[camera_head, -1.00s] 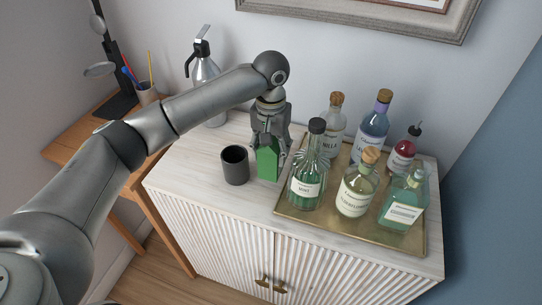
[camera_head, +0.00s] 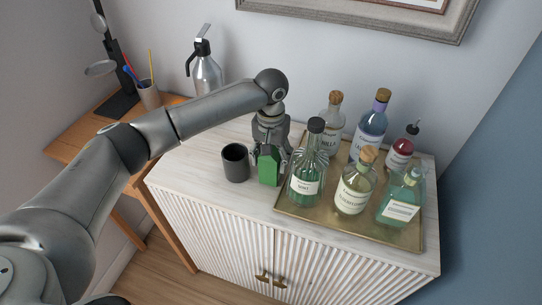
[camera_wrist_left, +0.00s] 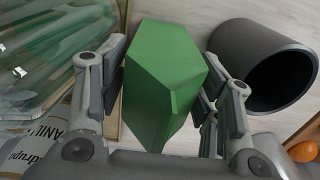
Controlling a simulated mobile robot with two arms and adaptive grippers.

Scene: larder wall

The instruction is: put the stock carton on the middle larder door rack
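The stock carton is a green box with a sloped top (camera_head: 269,172). It stands upright on the white cabinet top, between a dark cup and the bottle tray. My left gripper (camera_head: 269,156) reaches down over it from behind. In the left wrist view the carton (camera_wrist_left: 162,75) is between the two fingers of the gripper (camera_wrist_left: 168,85); narrow gaps show beside it, so the fingers look open around it. The carton's lower part is partly hidden in that view. No larder door rack is in view. My right gripper is not in view.
The dark cup (camera_head: 236,163) stands close left of the carton. A brass tray (camera_head: 318,224) with several glass bottles is close on the right. A silver flask (camera_head: 206,76) stands behind. The cabinet top's front left (camera_head: 190,165) is clear.

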